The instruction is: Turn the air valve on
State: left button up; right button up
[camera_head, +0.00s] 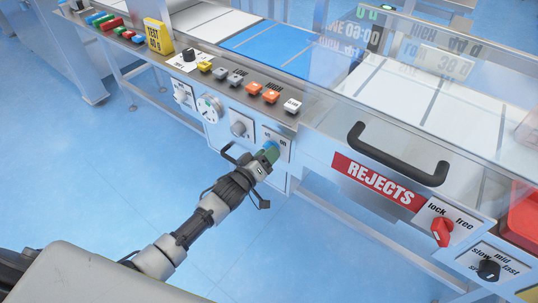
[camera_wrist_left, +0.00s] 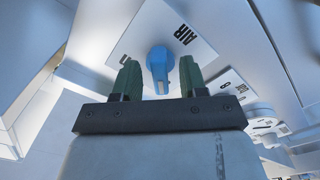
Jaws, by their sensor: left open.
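The air valve is a blue knob (camera_wrist_left: 160,66) on a white plate marked AIR (camera_wrist_left: 184,22) in the left wrist view. The knob's handle points toward my gripper. My left gripper (camera_wrist_left: 159,78) is open, with one green finger on each side of the handle. I see gaps between the handle and both fingers. In the head view my left gripper (camera_head: 268,151) is at the machine's front panel, in front of the valve plate (camera_head: 281,139), and hides much of the knob. My right gripper is not in view.
A gauge (camera_head: 210,107) and a grey knob (camera_head: 238,128) sit left of the valve. A row of coloured buttons (camera_head: 237,78) runs above.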

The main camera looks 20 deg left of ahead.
pick_arm(q)
jog(key=shift+w+d, duration=0.15)
jog(key=shift+w, duration=0.25)
jog(key=shift+c, duration=0.4)
grip_shut()
